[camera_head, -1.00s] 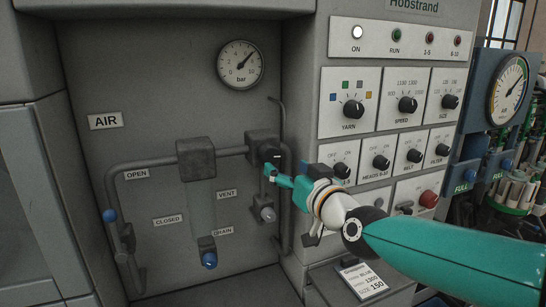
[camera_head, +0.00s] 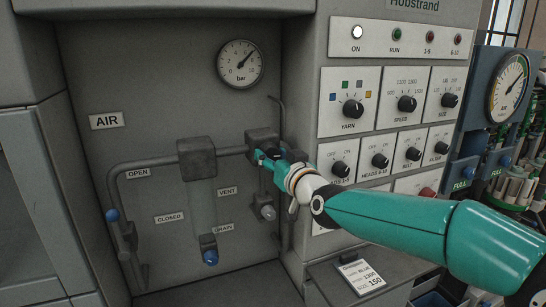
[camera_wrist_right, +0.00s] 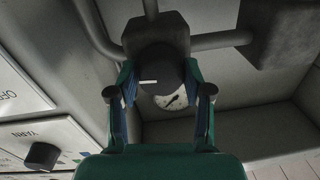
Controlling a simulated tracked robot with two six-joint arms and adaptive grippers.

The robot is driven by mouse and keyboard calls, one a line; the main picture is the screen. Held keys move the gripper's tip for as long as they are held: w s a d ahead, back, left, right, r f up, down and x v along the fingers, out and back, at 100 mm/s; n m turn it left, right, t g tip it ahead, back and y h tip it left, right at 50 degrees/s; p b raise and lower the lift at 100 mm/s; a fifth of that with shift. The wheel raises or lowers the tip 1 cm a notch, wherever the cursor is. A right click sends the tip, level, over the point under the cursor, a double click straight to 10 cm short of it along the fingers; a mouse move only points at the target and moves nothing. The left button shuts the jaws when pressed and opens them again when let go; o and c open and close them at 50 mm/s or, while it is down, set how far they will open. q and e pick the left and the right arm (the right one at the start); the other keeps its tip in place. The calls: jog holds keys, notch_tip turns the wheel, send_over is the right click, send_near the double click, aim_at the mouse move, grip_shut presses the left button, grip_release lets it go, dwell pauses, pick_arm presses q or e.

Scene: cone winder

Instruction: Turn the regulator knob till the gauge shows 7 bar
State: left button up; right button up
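The regulator knob (camera_wrist_right: 160,70) is black with a white mark that points left in the right wrist view. It sits on the dark regulator block (camera_head: 262,138) on the air pipe. My right gripper (camera_wrist_right: 160,82) has one finger on each side of the knob, very close to its edges. I cannot tell whether the fingers press on it. In the head view my right gripper (camera_head: 268,155) largely covers the knob. The round bar gauge (camera_head: 240,64) is above and left; its needle points to the upper right, the exact figure too small to read. My left gripper is out of view.
The panel of black dials (camera_head: 352,109) stands just right of my right gripper. A filter bowl (camera_head: 203,205) hangs left of the knob, and a small fitting (camera_head: 267,212) is below it. A pipe (camera_head: 283,115) rises beside the block.

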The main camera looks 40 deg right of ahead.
jog(key=c, duration=0.5)
jog(key=shift+f+m+b, duration=0.15)
jog(key=shift+m+b, duration=0.15)
jog(key=shift+b, duration=0.45)
jog(key=shift+c, duration=0.2)
jog(key=o, duration=1.2)
jog(key=shift+c, duration=0.2)
jog(key=shift+s, duration=0.1)
jog(key=s+a, duration=0.2)
jog(key=s, duration=0.9)
jog(key=shift+s, duration=0.3)
jog(key=shift+a, duration=0.1)
